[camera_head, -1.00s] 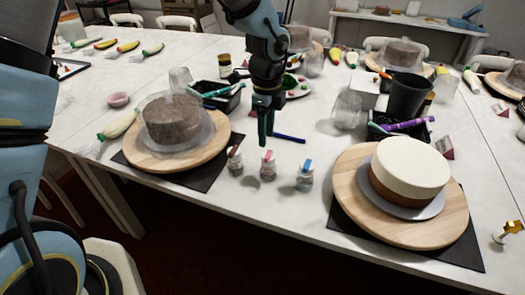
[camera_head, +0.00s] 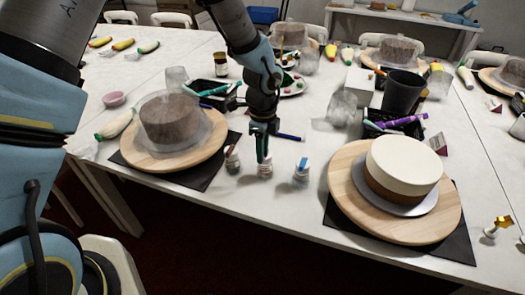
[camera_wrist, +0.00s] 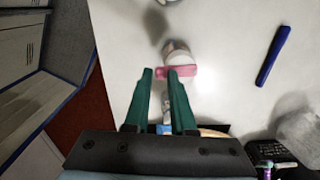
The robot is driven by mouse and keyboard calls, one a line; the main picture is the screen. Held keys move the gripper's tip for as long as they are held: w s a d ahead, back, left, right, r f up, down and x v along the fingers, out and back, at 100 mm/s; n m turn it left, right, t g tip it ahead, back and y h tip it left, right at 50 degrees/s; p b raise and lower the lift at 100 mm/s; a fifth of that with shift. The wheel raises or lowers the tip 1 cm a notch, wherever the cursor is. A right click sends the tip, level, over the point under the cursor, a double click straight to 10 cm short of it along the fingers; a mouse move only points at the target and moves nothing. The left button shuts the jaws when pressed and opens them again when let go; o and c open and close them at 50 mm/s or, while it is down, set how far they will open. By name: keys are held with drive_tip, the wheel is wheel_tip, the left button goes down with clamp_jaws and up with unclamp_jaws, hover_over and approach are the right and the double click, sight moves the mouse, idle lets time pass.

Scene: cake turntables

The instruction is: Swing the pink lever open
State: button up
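The pink lever is on a small clear jar (camera_head: 265,171) in the middle of a row of three at the table's front. In the head view my gripper (camera_head: 262,158) is down over this jar and hides most of the lever. In the wrist view the pink lever (camera_wrist: 187,70) lies crosswise on the jar (camera_wrist: 176,50). My two green fingers (camera_wrist: 160,72) are apart, with a gap between the tips. The right fingertip overlaps the lever, and pink shows on both sides of it. I cannot tell whether it touches.
A jar with a blue lever (camera_head: 302,170) stands to the right, and a brown-topped jar (camera_head: 231,158) to the left. Wooden turntables with cakes flank the row, the left (camera_head: 205,157) and the right (camera_head: 345,190). A dark blue pen (camera_head: 290,137) lies behind. The table's front edge is close.

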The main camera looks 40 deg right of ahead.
clamp_jaws()
drive_tip(key=shift+s+d+n, duration=0.1)
drive_tip(key=shift+n, duration=0.2)
drive_tip(key=d+n+b, duration=0.6)
drive_tip(key=n+b, duration=0.1)
drive_tip(key=n, duration=1.1)
drive_tip(key=shift+s+d, duration=0.2)
drive_tip(key=shift+s, duration=0.05)
drive_tip(key=shift+n, duration=0.3)
idle(0.5)
